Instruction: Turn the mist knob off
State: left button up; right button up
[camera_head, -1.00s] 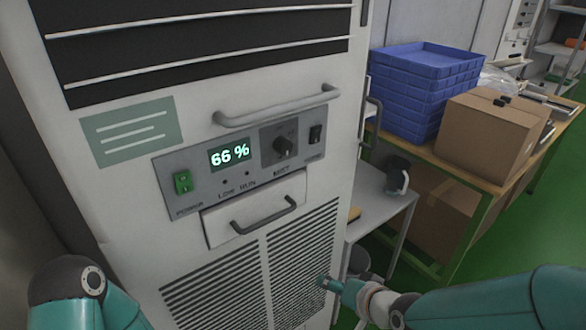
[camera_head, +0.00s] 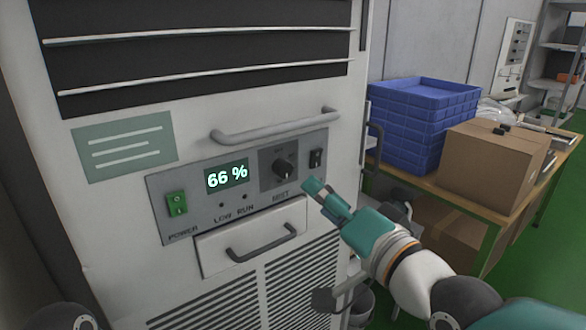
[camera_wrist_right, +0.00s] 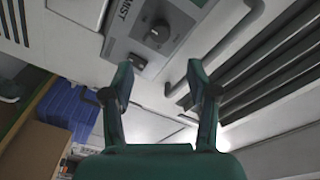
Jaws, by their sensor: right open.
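The mist knob (camera_head: 285,170) is a dark round knob on a grey plate of the machine's control panel (camera_head: 155,195). It also shows in the wrist view (camera_wrist_right: 159,32), beside the word MIST. My right gripper (camera_head: 315,187) is below and to the right of the knob in the head view, apart from it and empty. In the wrist view its two fingers (camera_wrist_right: 158,75) are spread open, with the knob beyond the tips. A rounded part of my left arm shows at the lower left of the head view, but its gripper is out of view.
Beside the knob is a black rocker switch (camera_head: 316,158); a green power switch (camera_head: 177,204) and a display reading 66 % (camera_head: 227,177) are to the left. A handle bar (camera_head: 270,128) juts out above and a drawer (camera_head: 215,255) sits below. Blue crates (camera_head: 420,130) stand right.

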aim_at(287, 171)
jog(key=p+x, duration=0.2)
jog(key=x, duration=0.8)
jog(key=shift+w+a, duration=0.15)
jog(key=shift+w, duration=0.15)
